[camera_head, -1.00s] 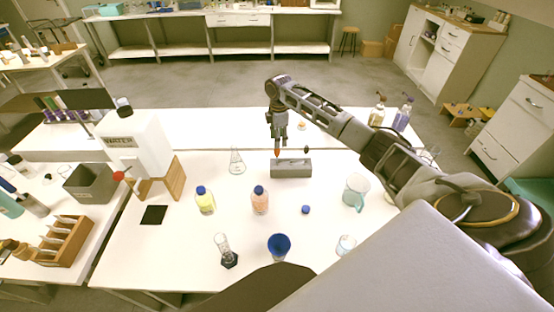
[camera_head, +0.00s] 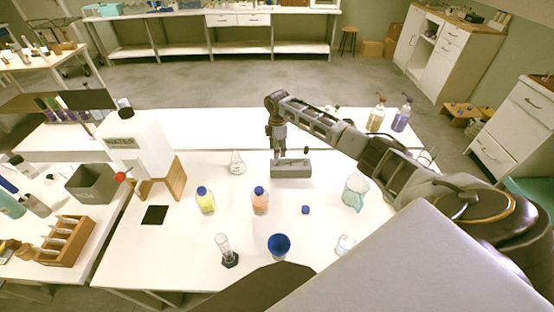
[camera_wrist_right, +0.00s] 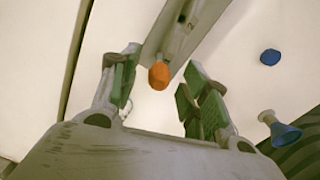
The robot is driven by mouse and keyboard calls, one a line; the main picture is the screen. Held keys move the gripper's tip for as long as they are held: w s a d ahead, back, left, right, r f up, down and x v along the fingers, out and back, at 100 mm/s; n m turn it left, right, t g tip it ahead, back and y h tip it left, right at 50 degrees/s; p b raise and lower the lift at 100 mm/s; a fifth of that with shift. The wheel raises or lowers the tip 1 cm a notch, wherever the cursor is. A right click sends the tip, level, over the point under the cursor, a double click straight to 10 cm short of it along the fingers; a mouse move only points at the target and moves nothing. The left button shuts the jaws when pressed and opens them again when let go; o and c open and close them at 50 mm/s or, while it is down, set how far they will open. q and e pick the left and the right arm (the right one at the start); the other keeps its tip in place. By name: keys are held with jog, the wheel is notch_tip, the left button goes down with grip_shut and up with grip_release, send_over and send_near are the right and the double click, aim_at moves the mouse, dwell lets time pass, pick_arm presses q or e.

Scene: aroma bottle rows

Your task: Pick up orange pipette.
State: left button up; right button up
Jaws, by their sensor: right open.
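The orange pipette shows in the right wrist view as a rounded orange bulb (camera_wrist_right: 159,76) standing in the slotted grey holder (camera_wrist_right: 187,30). In the head view the grey holder (camera_head: 291,171) stands on the white table, and the orange bulb is hidden by my right gripper (camera_head: 279,151). My right gripper is open and points down at the left part of the holder. In the right wrist view its two fingers (camera_wrist_right: 160,88) stand on either side of the orange bulb, with a gap on both sides. My left gripper is not in view.
A second, dark bulb (camera_head: 307,150) sits at the holder's right end. A conical flask (camera_head: 237,162) stands to the left. A yellow bottle (camera_head: 205,202), an orange bottle (camera_head: 260,203), a blue cap (camera_head: 305,210) and a glass mug (camera_head: 355,192) stand nearer. The table between them is clear.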

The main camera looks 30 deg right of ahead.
jog(key=shift+f, duration=0.55)
jog(key=c, duration=0.7)
